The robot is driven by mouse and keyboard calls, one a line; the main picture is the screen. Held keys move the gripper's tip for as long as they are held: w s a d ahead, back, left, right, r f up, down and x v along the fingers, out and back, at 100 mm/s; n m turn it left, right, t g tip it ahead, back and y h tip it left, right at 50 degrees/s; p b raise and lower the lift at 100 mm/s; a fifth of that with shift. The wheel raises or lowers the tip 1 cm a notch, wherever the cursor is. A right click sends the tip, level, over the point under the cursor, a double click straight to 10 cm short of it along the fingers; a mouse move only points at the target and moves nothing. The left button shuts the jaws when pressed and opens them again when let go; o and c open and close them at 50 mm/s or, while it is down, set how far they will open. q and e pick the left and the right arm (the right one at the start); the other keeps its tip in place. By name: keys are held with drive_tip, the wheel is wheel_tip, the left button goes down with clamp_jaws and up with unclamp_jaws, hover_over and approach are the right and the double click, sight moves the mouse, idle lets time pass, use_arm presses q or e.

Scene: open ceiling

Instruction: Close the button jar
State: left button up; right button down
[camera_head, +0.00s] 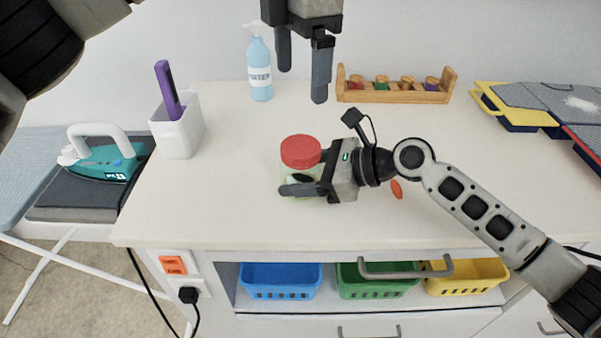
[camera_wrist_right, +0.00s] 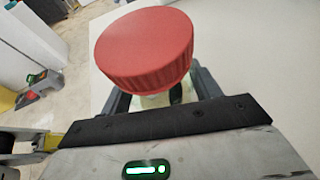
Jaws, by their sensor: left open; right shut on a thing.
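The button jar (camera_head: 299,176) stands upright on the white counter with its red lid (camera_head: 301,151) on top. In the right wrist view the red lid (camera_wrist_right: 147,45) fills the upper middle, and I cannot tell how tightly it sits. My right gripper (camera_head: 300,186) is shut around the jar's body below the lid, and its fingers hide part of the jar. Dark contents show faintly through the pale wall. My left gripper (camera_head: 302,82) is open and empty, fingers pointing down, above the counter and behind the jar.
An orange oval piece (camera_head: 397,189) lies right of the jar. Below are blue, green and yellow baskets (camera_head: 279,281).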

drive_tip(key=shift+c, duration=1.3)
unclamp_jaws()
drive_tip(key=v, duration=1.6)
drive_tip(key=shift+s+b, duration=0.1)
drive_tip(key=shift+b, duration=0.3)
drive_tip(key=shift+f, duration=0.1)
